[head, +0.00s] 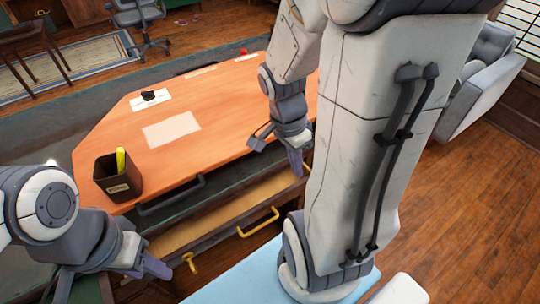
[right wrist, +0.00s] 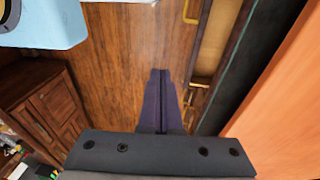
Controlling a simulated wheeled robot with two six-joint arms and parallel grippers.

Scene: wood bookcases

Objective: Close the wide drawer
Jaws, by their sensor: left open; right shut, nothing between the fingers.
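The wide drawer (head: 205,226) is under the desk top in the head view. It is pulled out, and its pale wooden inside shows. Its front carries two yellow handles, one at the right (head: 258,222) and one lower left (head: 190,262). My left gripper (head: 157,268) is open beside the lower-left handle; I cannot tell if it touches. My right gripper (head: 298,162) is shut and empty, near the drawer's right end and the desk edge. Its shut fingers also show in the right wrist view (right wrist: 161,100), with the drawer (right wrist: 215,40) to their right.
The orange desk top (head: 215,110) holds a dark pen cup (head: 118,178), a paper sheet (head: 171,129) and a card (head: 150,100). A dark handle (head: 170,196) sits below its edge. A light blue surface (head: 245,280) lies in front. Wood floor is free at right.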

